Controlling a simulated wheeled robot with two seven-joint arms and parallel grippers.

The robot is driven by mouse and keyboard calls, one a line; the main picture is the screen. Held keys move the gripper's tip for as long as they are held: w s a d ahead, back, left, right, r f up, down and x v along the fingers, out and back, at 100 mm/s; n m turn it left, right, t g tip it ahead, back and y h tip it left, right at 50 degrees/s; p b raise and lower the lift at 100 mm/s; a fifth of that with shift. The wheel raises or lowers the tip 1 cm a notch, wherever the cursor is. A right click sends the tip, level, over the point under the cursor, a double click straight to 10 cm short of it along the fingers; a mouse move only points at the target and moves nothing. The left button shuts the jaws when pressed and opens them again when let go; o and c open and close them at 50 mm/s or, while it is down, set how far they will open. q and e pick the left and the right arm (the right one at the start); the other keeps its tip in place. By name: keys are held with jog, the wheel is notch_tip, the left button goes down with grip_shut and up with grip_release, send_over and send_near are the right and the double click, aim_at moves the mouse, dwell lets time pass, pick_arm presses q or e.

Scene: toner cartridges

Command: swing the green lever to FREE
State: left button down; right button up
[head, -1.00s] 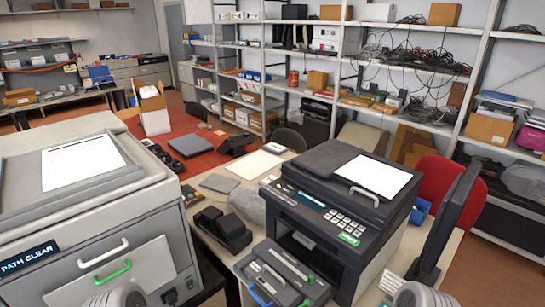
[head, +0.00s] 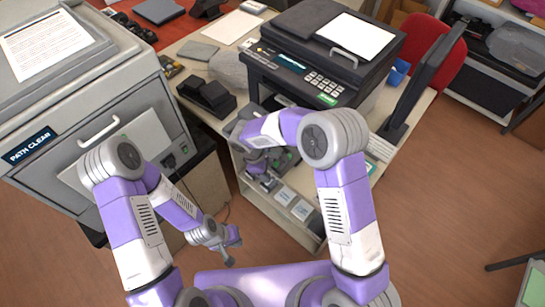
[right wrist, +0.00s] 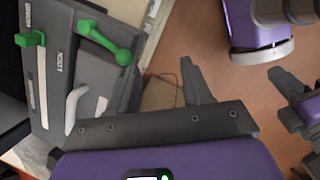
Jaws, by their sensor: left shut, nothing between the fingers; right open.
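The green lever (right wrist: 104,42) shows in the right wrist view on top of a dark grey unit (right wrist: 90,75) at the upper left. Its round knob end points down and right. A label near it reads LOCK; another label is too small to read. My right gripper (head: 264,180) is at the printer's front in the head view; a dark finger (right wrist: 195,85) shows apart from the lever, and the gripper is open. My left gripper (head: 228,255) is shut and empty, low and left of the printer. In the head view my right arm largely hides the lever area.
The dark printer (head: 320,60) stands on a desk, with a monitor (head: 425,80) at its right. A large grey machine (head: 50,130) labelled PATH CLEAR stands at the left. A green tab (right wrist: 30,38) is on the same unit as the lever. Open floor lies at the right.

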aim_at(274, 163)
notch_tip(274, 163, up, 5)
jog(key=w+n+t+h, duration=0.1)
jog(key=w, duration=0.2)
jog(key=shift+h, duration=0.3)
jog(key=x, duration=0.7)
jog(key=shift+a+f, duration=0.15)
